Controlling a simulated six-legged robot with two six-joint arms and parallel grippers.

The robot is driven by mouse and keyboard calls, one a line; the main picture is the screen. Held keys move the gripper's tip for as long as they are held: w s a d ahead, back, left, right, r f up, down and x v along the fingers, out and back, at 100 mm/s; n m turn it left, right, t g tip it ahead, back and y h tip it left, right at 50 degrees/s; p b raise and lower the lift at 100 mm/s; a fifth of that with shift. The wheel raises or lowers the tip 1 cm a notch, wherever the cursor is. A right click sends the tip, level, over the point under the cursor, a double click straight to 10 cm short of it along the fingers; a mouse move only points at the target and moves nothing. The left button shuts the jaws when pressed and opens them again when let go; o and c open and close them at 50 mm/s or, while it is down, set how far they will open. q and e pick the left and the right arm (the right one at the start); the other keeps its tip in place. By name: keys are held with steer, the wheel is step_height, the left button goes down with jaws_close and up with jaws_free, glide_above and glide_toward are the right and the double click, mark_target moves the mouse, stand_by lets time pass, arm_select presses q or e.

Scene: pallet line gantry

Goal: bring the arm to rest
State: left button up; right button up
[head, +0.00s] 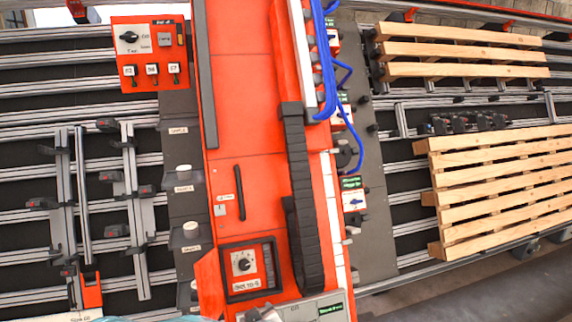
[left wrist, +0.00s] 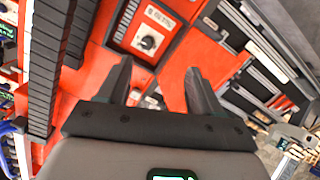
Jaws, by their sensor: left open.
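My left gripper (left wrist: 155,76) shows in the left wrist view with its two dark fingers spread apart. Nothing is between them. Beyond the fingertips is the red gantry column (left wrist: 92,70), with a dark-framed panel (left wrist: 118,26) holding a round black selector knob (left wrist: 147,42). In the head view the same red column (head: 238,125) runs down the middle, with the framed knob panel (head: 243,264) near its lower end. I cannot make out either gripper in the head view. My right gripper is in neither view.
A black cable chain (head: 303,200) and blue hoses (head: 326,60) run along the column. A red control box (head: 150,52) stands upper left above metal rails with clamps (head: 120,190). Wooden pallets (head: 500,180) lie at right. Bare floor (head: 470,295) shows lower right.

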arm_select(q)
steer(key=s+a+f+g+y+b, duration=0.1)
steer(key=s+a+f+g+b, duration=0.15)
steer(key=a+f, duration=0.85)
steer(key=s+a+f+m+g+h+b, duration=0.2)
steer(key=s+a+f+b, duration=0.1)
steer(key=s+f, duration=0.8)
steer(key=s+d+f+m+g+h, duration=0.1)
steer(key=s+d+f+g+h, duration=0.2)
steer(key=s, duration=0.6)
steer(key=s+d+f+m+g+h+b, duration=0.1)
steer(key=s+d+f+m+g+h, duration=0.1)
steer(key=s+d, duration=0.3)
steer(key=s+f+g, duration=0.1)
steer(key=s, duration=0.3)
steer(key=shift+s+d+m+h, duration=0.3)
steer(key=shift+s+h, duration=0.1)
